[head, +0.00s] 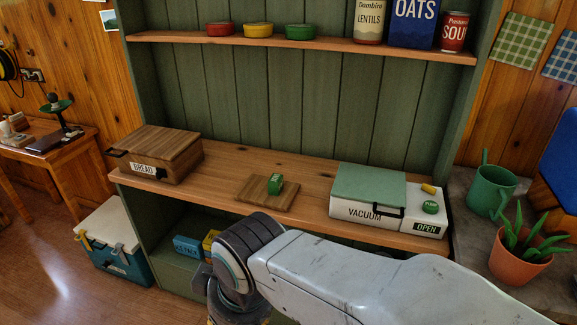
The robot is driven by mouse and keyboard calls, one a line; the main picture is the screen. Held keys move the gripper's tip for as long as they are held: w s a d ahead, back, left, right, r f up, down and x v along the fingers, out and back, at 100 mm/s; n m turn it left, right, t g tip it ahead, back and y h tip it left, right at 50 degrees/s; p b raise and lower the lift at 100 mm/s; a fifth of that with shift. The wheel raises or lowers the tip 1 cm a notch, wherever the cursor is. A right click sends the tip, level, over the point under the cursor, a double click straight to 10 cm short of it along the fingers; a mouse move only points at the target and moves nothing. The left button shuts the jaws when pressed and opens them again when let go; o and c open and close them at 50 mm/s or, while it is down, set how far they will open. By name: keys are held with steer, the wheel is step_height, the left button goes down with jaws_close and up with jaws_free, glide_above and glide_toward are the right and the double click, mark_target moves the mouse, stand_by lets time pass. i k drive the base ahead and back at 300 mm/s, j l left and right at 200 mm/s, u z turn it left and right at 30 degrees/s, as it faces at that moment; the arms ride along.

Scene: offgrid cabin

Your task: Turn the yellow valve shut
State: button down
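A small yellow valve (428,189) sits on top of the white panel at the right end of the vacuum box (362,212), on the right of the counter. The panel's front carries a label (427,229) reading OPEN. A round green button (430,207) lies just in front of the valve. The box has a green lid and a dark handle. My arm reaches in from the lower right and bends downward at the bottom centre, well left of and apart from the valve. My gripper's fingers are below the picture edge.
A wooden bread box (158,152) stands at the counter's left. A cutting board (257,198) with a green object (275,185) lies mid-counter. A green watering can (490,190) and a potted plant (522,255) stand right of the vacuum box. A shelf (300,42) with tins runs above.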

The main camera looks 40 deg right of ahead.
mark_target(432, 190)
steer(key=z, duration=2.15)
